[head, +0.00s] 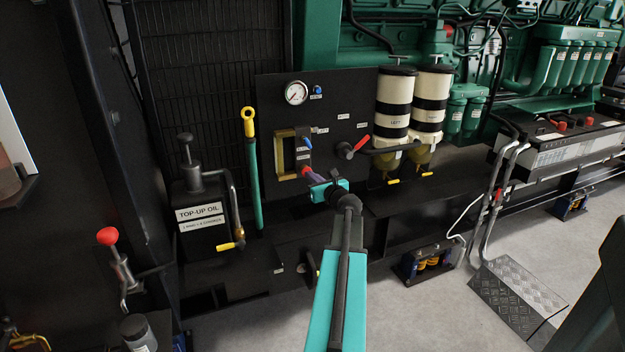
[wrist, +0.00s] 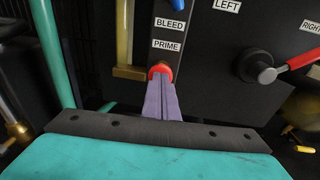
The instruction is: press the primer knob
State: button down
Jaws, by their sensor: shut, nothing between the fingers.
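The primer knob (wrist: 160,69) is red and round, on the black panel just below the PRIME label (wrist: 167,45) in the wrist view. My gripper (wrist: 162,84) has its purple fingers shut together and empty. Their tips overlap the lower part of the knob's face, lined up with it. They look to be at or against the knob; I cannot tell if they press it. In the head view my gripper (head: 308,173) reaches the panel below the small labels, and the knob is mostly hidden there.
Above the PRIME label are a BLEED label (wrist: 168,23) and a blue part (wrist: 172,4). To the right is a red-handled valve (head: 360,143); beyond it stand two white-and-black filters (head: 394,100).

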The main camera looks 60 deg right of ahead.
jog(key=p+v, duration=0.1)
jog(key=v, duration=1.3)
dwell(0.8)
